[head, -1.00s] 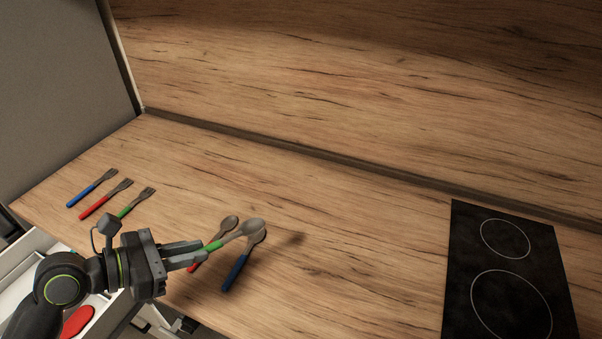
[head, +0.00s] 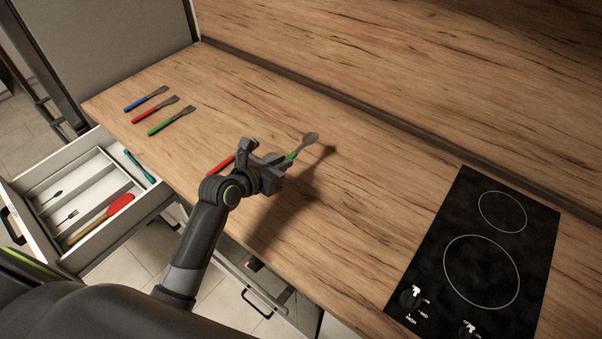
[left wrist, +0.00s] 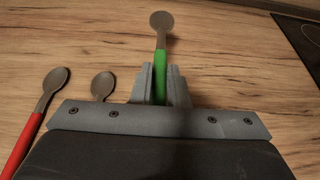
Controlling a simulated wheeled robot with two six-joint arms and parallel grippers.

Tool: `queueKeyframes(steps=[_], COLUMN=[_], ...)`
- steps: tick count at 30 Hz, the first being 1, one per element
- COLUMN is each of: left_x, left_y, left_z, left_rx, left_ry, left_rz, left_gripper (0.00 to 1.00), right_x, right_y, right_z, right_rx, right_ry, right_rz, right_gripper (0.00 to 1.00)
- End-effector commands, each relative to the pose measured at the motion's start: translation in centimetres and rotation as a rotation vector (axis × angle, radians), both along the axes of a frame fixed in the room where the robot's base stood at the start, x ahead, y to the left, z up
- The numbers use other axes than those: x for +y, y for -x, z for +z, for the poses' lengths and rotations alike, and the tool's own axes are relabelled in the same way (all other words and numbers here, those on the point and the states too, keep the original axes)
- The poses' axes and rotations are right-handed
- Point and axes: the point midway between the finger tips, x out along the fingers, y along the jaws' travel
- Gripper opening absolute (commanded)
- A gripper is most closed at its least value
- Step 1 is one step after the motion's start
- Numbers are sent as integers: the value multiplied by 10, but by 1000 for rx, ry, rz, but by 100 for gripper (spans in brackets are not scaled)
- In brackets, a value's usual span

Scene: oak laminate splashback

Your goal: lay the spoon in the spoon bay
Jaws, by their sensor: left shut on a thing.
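My left gripper (head: 283,161) is shut on the green handle of a grey-bowled spoon (head: 310,140), held above the counter with its bowl pointing away. In the left wrist view the green handle (left wrist: 160,76) stands between the fingers (left wrist: 160,84). The open drawer (head: 97,235) at the left has long bays. One bay (head: 76,180) bears a small dark spoon mark, so it looks like the spoon bay; the bay beside it bears a fork mark (head: 71,216). My right gripper is not in view.
A red-handled spoon (left wrist: 38,112) and another spoon (left wrist: 102,85), its handle hidden, lie on the counter. Forks with blue (head: 146,99), red (head: 155,109) and green (head: 171,120) handles lie behind. The drawer holds a red-headed utensil (head: 120,204) and a teal-handled one (head: 138,166). A hob (head: 480,250) is right.

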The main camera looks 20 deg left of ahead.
Motion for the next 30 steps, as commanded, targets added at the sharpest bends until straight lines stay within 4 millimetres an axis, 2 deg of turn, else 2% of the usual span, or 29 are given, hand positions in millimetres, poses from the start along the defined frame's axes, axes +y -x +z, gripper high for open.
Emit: queueKeyframes(steps=[1,3,8,15,29,30], left_x=[0,0,0,0,0,0], left_y=[1,1,0,0,0,0], left_z=[-13,-25,-40,-73,-81,-80], left_rx=[5,4,1,2,0,0], left_ry=[2,3,2,2,1,1], left_rz=[1,1,-1,0,-1,-1], left_gripper=[0,0,0,0,0,19], right_x=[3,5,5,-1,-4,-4], right_y=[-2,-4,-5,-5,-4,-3], right_z=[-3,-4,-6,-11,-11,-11], right_rx=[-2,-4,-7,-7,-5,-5], right_ry=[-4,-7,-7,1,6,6], right_rz=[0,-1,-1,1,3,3], right_gripper=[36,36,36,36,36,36])
